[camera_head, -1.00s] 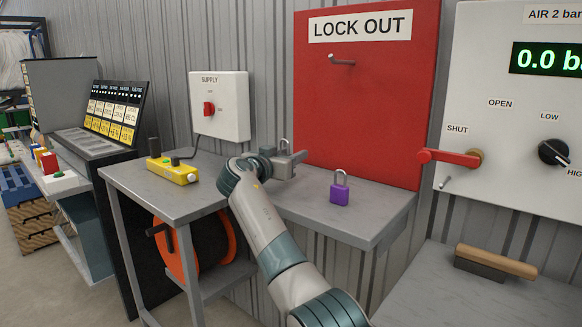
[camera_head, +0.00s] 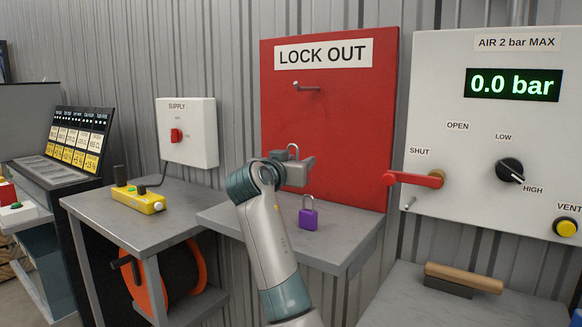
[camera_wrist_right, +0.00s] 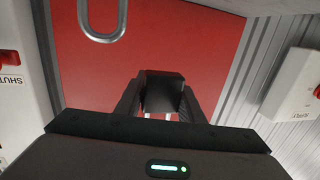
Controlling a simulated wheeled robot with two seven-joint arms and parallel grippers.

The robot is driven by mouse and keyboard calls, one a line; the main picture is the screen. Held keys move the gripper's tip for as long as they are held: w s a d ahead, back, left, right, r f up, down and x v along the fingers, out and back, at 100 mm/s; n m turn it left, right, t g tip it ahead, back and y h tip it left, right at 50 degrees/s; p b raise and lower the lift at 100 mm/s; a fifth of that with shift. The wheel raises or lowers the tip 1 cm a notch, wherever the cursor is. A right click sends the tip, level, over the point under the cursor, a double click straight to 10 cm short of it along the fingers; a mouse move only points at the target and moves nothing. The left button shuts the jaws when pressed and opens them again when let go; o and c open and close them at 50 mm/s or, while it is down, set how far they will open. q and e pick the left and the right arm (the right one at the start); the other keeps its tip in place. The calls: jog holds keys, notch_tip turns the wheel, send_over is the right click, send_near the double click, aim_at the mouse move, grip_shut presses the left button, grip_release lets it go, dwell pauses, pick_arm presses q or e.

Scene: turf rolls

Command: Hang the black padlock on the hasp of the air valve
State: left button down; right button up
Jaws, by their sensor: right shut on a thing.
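My right gripper (camera_head: 303,171) is raised in front of the lower red board. It is shut on the black padlock (camera_wrist_right: 163,93), whose dark body sits between the fingers in the right wrist view. The air valve (camera_head: 415,179) has a red handle pointing left to SHUT on the white panel. A small metal peg (camera_head: 410,203), which looks like the hasp, sticks out below the handle, to the right of my gripper and apart from it. My left gripper is not in view.
A purple padlock (camera_head: 308,218) stands on the grey shelf (camera_head: 340,245) below my gripper; a shackle (camera_wrist_right: 103,18) shows in the wrist view. The red lock-out board (camera_head: 345,125) has a bare peg (camera_head: 307,87). A wooden-handled tool (camera_head: 480,277) lies on the right bench.

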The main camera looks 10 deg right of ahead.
jog(key=shift+r, duration=0.2)
dwell(0.5)
jog(key=shift+r+p, duration=1.65)
jog(key=shift+r, duration=0.2)
jog(key=shift+f, duration=0.1)
